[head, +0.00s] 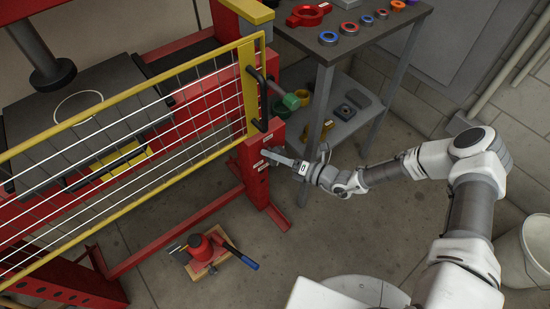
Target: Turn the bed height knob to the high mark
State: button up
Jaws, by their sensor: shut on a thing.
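My gripper (268,157) reaches in from the right, with its fingertips against the front of the red press post (257,190). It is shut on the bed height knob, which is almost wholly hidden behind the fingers. Small pale labels (263,168) show on the post beside the fingertips. The marks on them are too small to read, so I cannot tell which way the knob points.
A yellow-framed mesh guard (130,105) stands left of the post, with a black handle (264,95) above my gripper. A grey workbench (345,50) with rings stands behind. A red bottle jack (200,247) sits on the floor, a white bucket (530,250) at right.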

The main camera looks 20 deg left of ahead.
jog(key=m+y+b, duration=0.2)
jog(key=m, duration=0.2)
jog(key=shift+m, duration=0.4)
jog(key=shift+r+m+y+b, duration=0.15)
jog(key=shift+m+y+b, duration=0.5)
jog(key=shift+m, duration=1.25)
jog(key=shift+t, duration=0.4)
jog(key=o, duration=1.2)
jog(key=p+v, duration=0.3)
jog(key=v, duration=1.4)
jog(key=shift+d, duration=0.25)
